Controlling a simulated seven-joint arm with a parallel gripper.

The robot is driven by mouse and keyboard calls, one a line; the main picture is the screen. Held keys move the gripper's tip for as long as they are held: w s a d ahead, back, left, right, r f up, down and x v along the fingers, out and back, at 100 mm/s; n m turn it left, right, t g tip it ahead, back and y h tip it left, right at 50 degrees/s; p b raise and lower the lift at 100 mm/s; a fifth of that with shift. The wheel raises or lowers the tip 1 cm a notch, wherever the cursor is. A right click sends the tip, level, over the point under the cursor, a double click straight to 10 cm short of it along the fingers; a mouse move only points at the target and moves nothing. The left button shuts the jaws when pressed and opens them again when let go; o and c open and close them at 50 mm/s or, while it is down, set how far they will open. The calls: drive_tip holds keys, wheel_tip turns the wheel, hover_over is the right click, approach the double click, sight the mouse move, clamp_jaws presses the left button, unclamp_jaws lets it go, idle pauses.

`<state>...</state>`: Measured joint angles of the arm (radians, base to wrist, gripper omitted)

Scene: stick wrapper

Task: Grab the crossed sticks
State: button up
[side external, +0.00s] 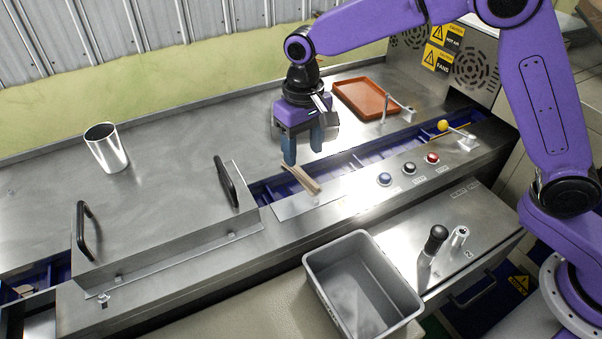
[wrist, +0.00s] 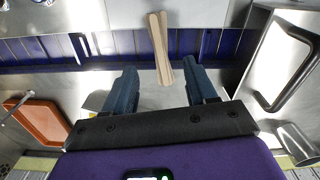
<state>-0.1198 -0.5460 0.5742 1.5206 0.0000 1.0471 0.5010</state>
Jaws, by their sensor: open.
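The crossed sticks (side external: 302,180) are thin, light wooden sticks. They lie at a narrow angle across the blue conveyor channel, with one end toward the front metal edge. In the wrist view the sticks (wrist: 160,48) stand out ahead of my gripper, roughly centred between its fingers. My gripper (side external: 303,150) has blue fingers and points down just behind the sticks. The sticks and fingers look apart.
A metal cover with black handles (side external: 226,181) spans the channel at left. An orange tray (side external: 366,98) lies behind right, a metal cup (side external: 106,148) at back left. A grey bin (side external: 362,286) stands in front. Buttons (side external: 409,168) line the front panel. A yellow ball (side external: 442,125) is at right.

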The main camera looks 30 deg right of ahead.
sight(302, 173)
drive_tip(key=shift+a+f, duration=0.1)
drive_tip(key=shift+f, duration=2.7)
clamp_jaws()
